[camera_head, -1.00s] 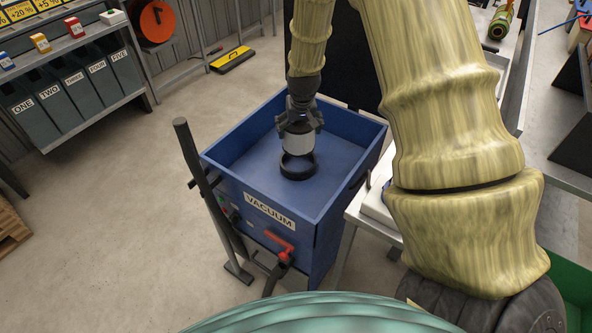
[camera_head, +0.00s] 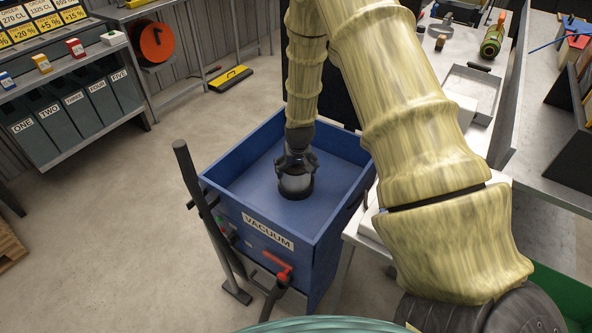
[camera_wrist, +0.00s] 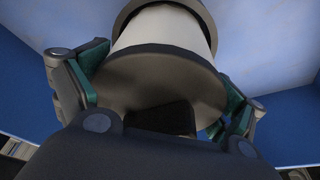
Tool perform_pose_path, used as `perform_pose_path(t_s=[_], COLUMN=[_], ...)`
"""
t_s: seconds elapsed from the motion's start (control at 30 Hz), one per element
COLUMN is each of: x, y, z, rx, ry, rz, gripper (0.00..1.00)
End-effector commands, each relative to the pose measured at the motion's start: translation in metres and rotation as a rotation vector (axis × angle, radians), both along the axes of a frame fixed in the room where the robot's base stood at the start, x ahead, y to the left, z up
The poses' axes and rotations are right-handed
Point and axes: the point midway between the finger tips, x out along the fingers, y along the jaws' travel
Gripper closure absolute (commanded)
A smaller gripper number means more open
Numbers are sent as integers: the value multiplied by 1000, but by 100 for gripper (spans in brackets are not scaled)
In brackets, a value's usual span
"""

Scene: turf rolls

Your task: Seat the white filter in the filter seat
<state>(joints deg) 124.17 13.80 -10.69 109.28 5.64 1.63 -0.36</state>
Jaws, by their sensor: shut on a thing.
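The white filter (camera_head: 296,183) is upright at the black ring-shaped filter seat (camera_head: 296,194) on the floor of the blue vacuum box. Its lower end is inside or right at the ring; I cannot tell how deep. My gripper (camera_head: 296,168) points down and is shut on the filter's upper part. In the wrist view, my gripper's fingers (camera_wrist: 158,105) lie on both sides of the filter's grey end cap, and the white filter (camera_wrist: 163,28) leads to the dark rim of the filter seat (camera_wrist: 205,14).
The blue box (camera_head: 310,245), labelled VACUUM, has raised walls around the seat. A dark upright post (camera_head: 205,210) and a red valve handle (camera_head: 272,264) stand at its front. A table with a tray (camera_head: 470,92) is on the right. Open floor lies to the left.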

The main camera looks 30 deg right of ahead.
Motion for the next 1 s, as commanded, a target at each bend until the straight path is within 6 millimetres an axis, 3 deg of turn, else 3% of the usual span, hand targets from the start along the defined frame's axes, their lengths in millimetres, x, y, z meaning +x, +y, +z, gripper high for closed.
perform_pose_path(t_s=[0.1, 0.5, 0.53, 0.57, 1.0], x=[0, 0, 0, 0, 0], y=[-1, 0, 0, 0, 0], z=[-9, -14, -14, -14, -9], rx=[0, -1, 0, 0, -1], ry=[-1, -2, -1, -1, -2], rz=[-1, 0, 0, 0, 0], gripper=[39, 39, 4, 0, 0])
